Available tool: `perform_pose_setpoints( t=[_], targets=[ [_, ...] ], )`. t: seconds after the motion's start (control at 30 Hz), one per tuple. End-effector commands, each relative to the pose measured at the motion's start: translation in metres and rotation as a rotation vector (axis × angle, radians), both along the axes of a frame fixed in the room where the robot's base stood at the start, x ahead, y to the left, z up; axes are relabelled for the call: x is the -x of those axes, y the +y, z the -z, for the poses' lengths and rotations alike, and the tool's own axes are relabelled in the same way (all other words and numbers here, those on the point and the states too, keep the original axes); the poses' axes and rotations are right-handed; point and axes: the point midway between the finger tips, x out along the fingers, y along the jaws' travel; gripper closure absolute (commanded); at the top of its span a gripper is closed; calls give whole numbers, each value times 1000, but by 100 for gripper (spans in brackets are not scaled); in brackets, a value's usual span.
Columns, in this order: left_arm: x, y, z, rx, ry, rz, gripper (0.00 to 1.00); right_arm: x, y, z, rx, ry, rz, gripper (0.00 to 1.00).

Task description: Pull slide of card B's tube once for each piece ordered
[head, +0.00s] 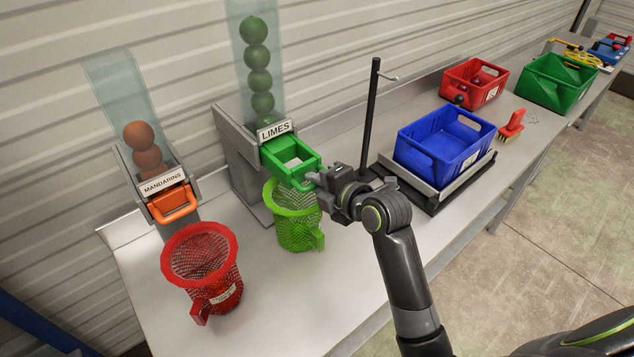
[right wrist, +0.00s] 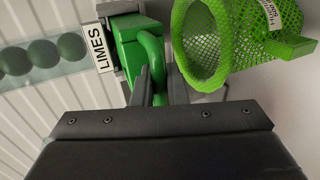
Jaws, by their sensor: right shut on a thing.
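The lime tube (head: 258,65) holds a column of several green limes above a stand labelled LIMES (head: 274,131). Its green slide (head: 271,158) sticks out with an open, pale, empty-looking window. My right gripper (head: 310,182) is shut on the slide's green handle; the grip also shows in the right wrist view, around the handle (right wrist: 153,52). The mandarin tube (head: 118,85) holds a few orange fruits, and its orange slide (head: 165,201) sits further in. A green net (head: 297,232) hangs under the lime slide; I see no fruit in it. No card B is readable.
A red net (head: 203,270) stands in front of the mandarin slide. A blue crate (head: 425,150) rests on a scale-like platform with a black post (head: 370,115). A red crate (head: 452,82), green crate (head: 540,92) and red brush (head: 513,122) lie farther along the bench.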

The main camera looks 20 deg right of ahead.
Motion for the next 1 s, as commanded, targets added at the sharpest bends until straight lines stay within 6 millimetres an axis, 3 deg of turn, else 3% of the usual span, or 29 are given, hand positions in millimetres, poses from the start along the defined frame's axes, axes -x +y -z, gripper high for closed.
perform_pose_setpoints(
  t=[1.0],
  targets=[
    [0,0,17,1,-1,0,64,-59,24,1,0,-1,0,100]
  ],
)
